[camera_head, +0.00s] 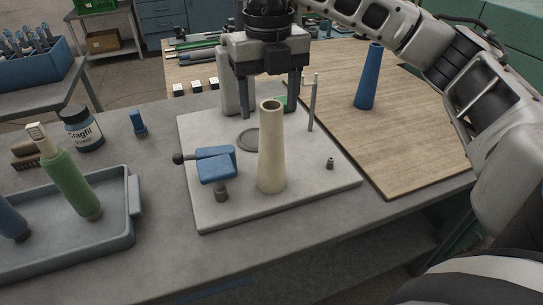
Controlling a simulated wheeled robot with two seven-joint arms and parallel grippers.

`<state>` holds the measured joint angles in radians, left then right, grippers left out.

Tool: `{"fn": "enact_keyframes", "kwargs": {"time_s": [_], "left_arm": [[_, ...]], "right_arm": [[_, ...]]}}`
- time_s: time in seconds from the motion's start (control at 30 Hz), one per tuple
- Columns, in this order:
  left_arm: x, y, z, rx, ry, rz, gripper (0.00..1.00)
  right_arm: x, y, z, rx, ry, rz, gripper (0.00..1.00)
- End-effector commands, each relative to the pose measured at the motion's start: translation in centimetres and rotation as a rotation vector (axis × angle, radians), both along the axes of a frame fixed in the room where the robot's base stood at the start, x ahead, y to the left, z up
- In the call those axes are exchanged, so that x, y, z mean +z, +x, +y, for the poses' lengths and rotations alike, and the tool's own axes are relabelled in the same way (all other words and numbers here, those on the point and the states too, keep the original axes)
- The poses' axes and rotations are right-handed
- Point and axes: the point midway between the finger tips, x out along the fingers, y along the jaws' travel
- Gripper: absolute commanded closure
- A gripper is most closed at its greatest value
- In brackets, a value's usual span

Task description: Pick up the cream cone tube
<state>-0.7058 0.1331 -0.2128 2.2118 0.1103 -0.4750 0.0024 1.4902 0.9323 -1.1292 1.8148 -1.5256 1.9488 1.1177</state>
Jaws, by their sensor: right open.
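The cream cone tube (271,152) stands upright on the light grey base plate (325,190), wide end down, its open narrow top showing. My right gripper (269,108) comes in from the upper right and points down. It is open, with one finger on each side of the tube's top in the picture. I cannot tell how far behind or above the tube the fingers are. No contact shows. My left gripper is not in view.
A blue clamp-like part (216,164) with a dark knob is left of the tube. A thin post (312,105) stands right of it. A blue cone (368,77) stands on the wooden board (420,130).

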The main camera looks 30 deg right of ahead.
Motion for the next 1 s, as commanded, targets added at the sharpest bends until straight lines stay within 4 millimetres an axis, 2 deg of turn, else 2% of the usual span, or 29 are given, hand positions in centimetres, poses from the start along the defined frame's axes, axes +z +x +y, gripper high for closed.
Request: {"fn": "enact_keyframes", "kwargs": {"time_s": [0.13, 0.4, 0.7, 0.87, 0.9, 1.0], "left_arm": [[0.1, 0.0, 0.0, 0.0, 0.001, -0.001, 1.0], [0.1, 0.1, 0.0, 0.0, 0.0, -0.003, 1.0], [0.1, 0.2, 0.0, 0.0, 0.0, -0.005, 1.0], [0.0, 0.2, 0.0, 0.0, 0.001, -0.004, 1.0], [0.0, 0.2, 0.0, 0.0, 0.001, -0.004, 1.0], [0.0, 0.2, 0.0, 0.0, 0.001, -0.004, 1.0]], "right_arm": [[-1.2, -0.2, -0.2, -0.001, -0.002, 0.001, 0.35], [-4.9, -0.5, -0.2, 0.0, 0.0, 0.001, 0.35], [-5.4, -0.5, -0.2, 0.0, 0.001, 0.0, 0.35], [-5.4, -0.5, -0.2, 0.0, 0.001, 0.0, 0.8], [-5.4, -0.5, -0.2, 0.0, 0.001, 0.0, 0.85], [-5.3, -0.5, -0.2, 0.0, 0.001, 0.0, 0.88]]}}
